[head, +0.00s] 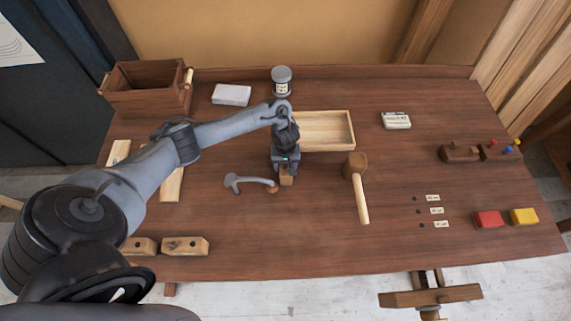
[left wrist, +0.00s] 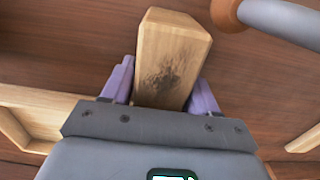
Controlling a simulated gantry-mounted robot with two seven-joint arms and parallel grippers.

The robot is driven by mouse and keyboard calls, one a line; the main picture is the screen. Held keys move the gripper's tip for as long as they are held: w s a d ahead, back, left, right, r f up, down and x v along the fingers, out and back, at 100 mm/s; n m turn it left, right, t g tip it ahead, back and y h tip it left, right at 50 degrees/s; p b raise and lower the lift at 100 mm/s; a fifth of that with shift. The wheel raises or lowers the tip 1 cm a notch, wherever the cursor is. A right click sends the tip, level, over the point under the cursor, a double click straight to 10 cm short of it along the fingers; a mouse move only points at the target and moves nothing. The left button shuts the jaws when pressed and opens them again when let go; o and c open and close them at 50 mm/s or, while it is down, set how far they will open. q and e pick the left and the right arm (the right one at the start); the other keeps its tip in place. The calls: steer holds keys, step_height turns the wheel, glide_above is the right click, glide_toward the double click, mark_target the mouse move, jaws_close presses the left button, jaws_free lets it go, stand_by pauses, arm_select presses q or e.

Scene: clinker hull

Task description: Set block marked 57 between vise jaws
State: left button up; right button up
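A pale wooden block (left wrist: 172,55) with a dark smudged patch stands between the purple fingers of my left gripper (left wrist: 165,90). The fingers look pressed against its two sides; no number is readable on it. In the head view the block (head: 287,178) shows just below my left gripper (head: 286,168), over the middle of the table; I cannot tell if it touches the wood. The wooden vise (head: 430,296) is at the table's front edge, lower right, with a gap visible between its jaws. My right gripper is not in view.
A hammer (head: 250,181) lies just left of the block, and a mallet (head: 361,190) lies to the right. An open wooden tray (head: 352,132) is behind the gripper. Red (head: 488,219) and yellow (head: 524,216) blocks sit at the right. The front middle of the table is clear.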

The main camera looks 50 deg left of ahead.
arm_select(q)
steer(key=shift+o, duration=1.4)
